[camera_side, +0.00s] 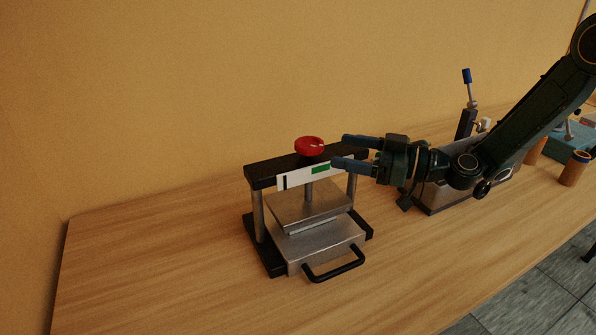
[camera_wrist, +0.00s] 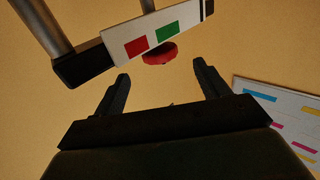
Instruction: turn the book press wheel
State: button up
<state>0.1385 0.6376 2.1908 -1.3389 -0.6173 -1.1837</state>
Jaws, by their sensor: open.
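The book press (camera_side: 258,172) stands on the wooden table, with a black crossbar, metal posts and flat metal plates. Its red wheel (camera_side: 309,146) sits on top of the crossbar. In the wrist view the wheel (camera_wrist: 160,54) is partly hidden by the press's white label panel (camera_wrist: 150,38). My gripper (camera_side: 340,150) is open and empty, its fingers pointing left toward the wheel from the right side of the press. In the wrist view the wheel appears between and just beyond the two fingertips (camera_wrist: 161,70), with no contact visible.
A device with a blue-tipped lever (camera_side: 467,76) stands behind my wrist. Brown cylinders (camera_side: 575,168) and a teal object (camera_side: 560,147) are at the far right. A black handle (camera_side: 336,267) juts from the press front. A sheet with coloured bars (camera_wrist: 280,115) shows in the wrist view. The left table is clear.

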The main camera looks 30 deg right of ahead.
aim_at(305, 138)
jog(key=x, duration=1)
jog(key=shift+w+a+f, duration=0.1)
jog(key=shift+w+a, duration=0.05)
jog(key=c, duration=1)
jog(key=shift+o, duration=0.2)
jog(key=shift+w+d+m+t+h, duration=0.15)
jog(key=shift+m+t+h, duration=0.75)
jog(key=shift+h, duration=0.45)
jog(key=shift+w+d+m+t+h, duration=0.1)
jog(key=shift+m+t+h, duration=0.55)
jog(key=shift+m+h, duration=0.6)
jog(key=shift+d+m+t+h, duration=0.15)
jog(key=shift+m+t+h, duration=0.65)
jog(key=shift+h, duration=0.7)
jog(key=shift+d+m+h, duration=0.2)
jog(key=shift+m+h, duration=0.7)
jog(key=shift+h, duration=0.5)
jog(key=shift+d+m+h, duration=0.15)
jog(key=shift+m+h, duration=0.8)
jog(key=shift+h, duration=0.45)
jog(key=shift+d+m+h, duration=0.2)
jog(key=shift+m+h, duration=0.7)
jog(key=shift+h, duration=0.5)
jog(key=o, duration=1)
jog(key=shift+c, duration=0.2)
